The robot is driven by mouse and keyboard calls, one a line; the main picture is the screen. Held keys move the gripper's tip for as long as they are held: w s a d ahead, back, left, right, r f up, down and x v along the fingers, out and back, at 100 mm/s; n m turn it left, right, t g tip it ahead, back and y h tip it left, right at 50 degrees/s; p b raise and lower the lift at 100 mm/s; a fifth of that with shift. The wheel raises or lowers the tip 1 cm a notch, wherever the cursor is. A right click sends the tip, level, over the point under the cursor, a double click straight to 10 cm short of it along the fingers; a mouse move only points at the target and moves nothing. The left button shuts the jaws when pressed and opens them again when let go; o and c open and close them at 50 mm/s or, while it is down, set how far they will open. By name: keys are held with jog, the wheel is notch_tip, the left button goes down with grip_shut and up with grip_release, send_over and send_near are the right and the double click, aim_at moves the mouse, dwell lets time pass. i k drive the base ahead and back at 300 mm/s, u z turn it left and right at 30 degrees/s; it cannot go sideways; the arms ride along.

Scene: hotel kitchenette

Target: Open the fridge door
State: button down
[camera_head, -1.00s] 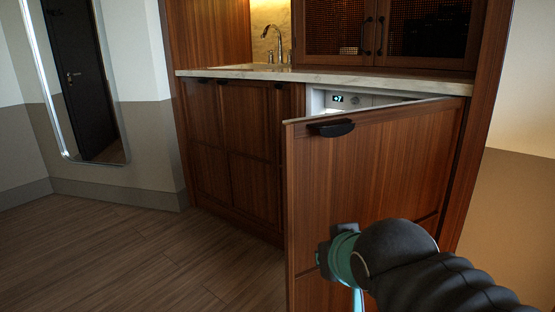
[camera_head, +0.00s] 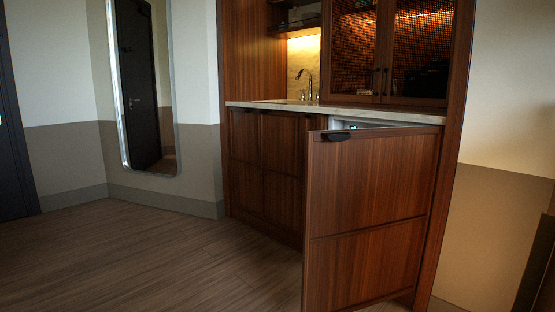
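The fridge door (camera_head: 368,212) is a brown wood panel under the counter at the right of the kitchenette. It stands partly open, swung out toward me, with its hinge side at the right. A dark handle (camera_head: 337,135) sits at its top left. A small part of the white fridge (camera_head: 368,124) shows above the door's top edge; the rest of the inside is hidden behind the door. My gripper and arm are not in this view.
A marble counter (camera_head: 400,115) runs above the door, with a tap (camera_head: 306,84) at its left. Closed lower cabinets (camera_head: 266,170) stand left of the door. The wooden floor (camera_head: 150,250) at the left is clear. A mirror (camera_head: 148,90) hangs on the wall.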

aim_at(369, 193)
jog(key=u, duration=0.7)
jog(key=i, duration=0.8)
jog(key=u, duration=0.5)
jog(key=i, duration=0.75)
jog(key=z, duration=1.05)
jog(key=i, duration=0.6)
jog(key=z, duration=0.65)
